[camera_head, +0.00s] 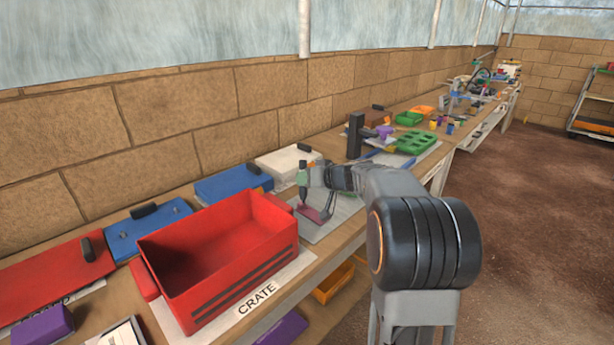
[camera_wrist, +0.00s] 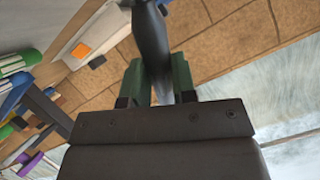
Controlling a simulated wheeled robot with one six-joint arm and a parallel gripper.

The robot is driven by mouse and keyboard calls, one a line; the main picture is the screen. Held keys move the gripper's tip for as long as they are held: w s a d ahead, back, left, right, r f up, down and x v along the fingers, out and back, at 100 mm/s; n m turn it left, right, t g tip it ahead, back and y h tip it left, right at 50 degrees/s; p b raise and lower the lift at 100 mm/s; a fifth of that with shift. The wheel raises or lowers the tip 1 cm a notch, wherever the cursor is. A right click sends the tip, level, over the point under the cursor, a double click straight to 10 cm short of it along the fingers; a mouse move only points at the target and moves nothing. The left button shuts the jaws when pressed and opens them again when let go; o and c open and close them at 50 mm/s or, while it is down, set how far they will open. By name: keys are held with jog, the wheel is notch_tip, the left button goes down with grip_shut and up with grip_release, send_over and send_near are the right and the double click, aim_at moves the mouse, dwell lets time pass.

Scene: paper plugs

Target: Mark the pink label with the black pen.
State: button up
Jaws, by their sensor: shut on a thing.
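My gripper (camera_head: 304,180) is shut on the black pen (camera_head: 303,163), which stands roughly upright over the bench. In the wrist view the pen (camera_wrist: 151,40) is a dark shaft between the green fingers of my gripper (camera_wrist: 158,82). A dark pink piece, which looks like the pink label (camera_head: 318,214), lies on a grey sheet below my gripper. The pen's lower end is close to it in the head view; I cannot tell whether they touch. The label does not show in the wrist view.
A red crate (camera_head: 216,262) stands left of my gripper. Blue lidded boxes (camera_head: 233,183) and a white one (camera_head: 288,161) line the wall. A black upright block (camera_head: 355,136) and a green tray (camera_head: 416,143) stand farther along the bench.

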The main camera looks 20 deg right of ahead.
aim_at(306, 191)
notch_tip(306, 191, down, 6)
jog(key=shift+b, duration=0.95)
jog(key=shift+w+d+r+p, duration=0.2)
jog(key=shift+d+p, duration=0.1)
jog(key=shift+p, duration=0.45)
jog(key=d+p, duration=0.1)
jog(key=w+d+p, duration=0.1)
jog(key=d+p, duration=0.1)
jog(key=shift+w+d+f, duration=0.1)
jog(key=shift+f, duration=0.05)
jog(key=shift+d+p, duration=0.1)
jog(key=shift+p, duration=0.55)
jog(key=a+b, duration=0.1)
jog(key=s+a+b, duration=0.1)
jog(key=b, duration=0.1)
jog(key=a+b, duration=0.1)
jog(key=shift+s+a+f, duration=0.2)
jog(key=shift+a+f, duration=0.15)
jog(key=shift+a, duration=0.05)
jog(key=r, duration=0.2)
jog(key=shift+s+a+r, duration=0.1)
jog(key=shift+a+r, duration=0.1)
jog(key=shift+r, duration=0.15)
notch_tip(306, 191, up, 2)
jog(key=shift+d+r+p, duration=0.15)
jog(key=shift+p, duration=0.4)
jog(key=shift+r+p, duration=0.65)
jog(key=shift+r, duration=1.25)
